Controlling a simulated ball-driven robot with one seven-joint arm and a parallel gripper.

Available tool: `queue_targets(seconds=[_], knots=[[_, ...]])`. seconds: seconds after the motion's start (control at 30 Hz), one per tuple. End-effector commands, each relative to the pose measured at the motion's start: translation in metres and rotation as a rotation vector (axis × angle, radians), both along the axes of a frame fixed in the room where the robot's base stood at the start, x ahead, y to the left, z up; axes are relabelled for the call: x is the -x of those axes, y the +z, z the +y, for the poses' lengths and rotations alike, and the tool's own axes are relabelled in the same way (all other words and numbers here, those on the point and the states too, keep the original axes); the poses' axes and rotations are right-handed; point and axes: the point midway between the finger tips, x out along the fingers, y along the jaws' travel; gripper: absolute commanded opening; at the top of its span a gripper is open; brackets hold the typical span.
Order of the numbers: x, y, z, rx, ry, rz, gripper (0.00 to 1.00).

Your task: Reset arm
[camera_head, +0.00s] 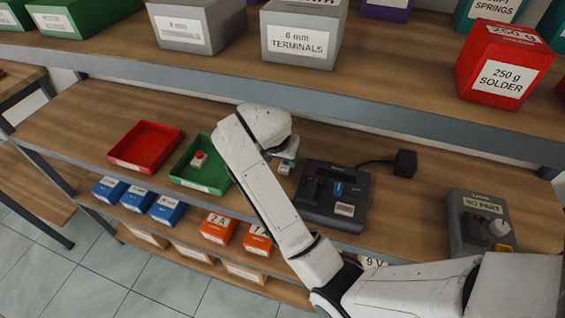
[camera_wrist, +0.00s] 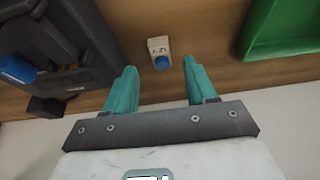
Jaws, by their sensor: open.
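My gripper (camera_wrist: 160,67) is open, with its two teal fingers apart and nothing between them. A small white block with a blue button (camera_wrist: 159,52) lies on the wooden bench just beyond the fingertips in the wrist view, apart from them. In the head view my white arm reaches over the bench, and my gripper (camera_head: 288,153) is partly hidden by the wrist. The small block (camera_head: 284,168) shows just below it, between the green tray and a dark device.
A green tray (camera_head: 217,184) holds a white block with a red button (camera_head: 199,160). An empty red tray (camera_head: 146,144) is left of it. The dark device (camera_head: 326,206) and a grey "NO PART" box (camera_head: 462,237) stand to the right. A shelf edge (camera_head: 400,120) runs above.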

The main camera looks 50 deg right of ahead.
Motion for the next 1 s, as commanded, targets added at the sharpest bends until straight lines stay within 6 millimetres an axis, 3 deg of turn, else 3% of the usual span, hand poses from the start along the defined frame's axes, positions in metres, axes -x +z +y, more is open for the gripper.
queue_targets(seconds=[0.2, 1.0], knots=[[0.002, 0.018, 0.007, 0.000, 0.001, 0.000, 0.56], [0.003, 0.019, 0.007, 0.000, 0.001, 0.002, 0.56]])
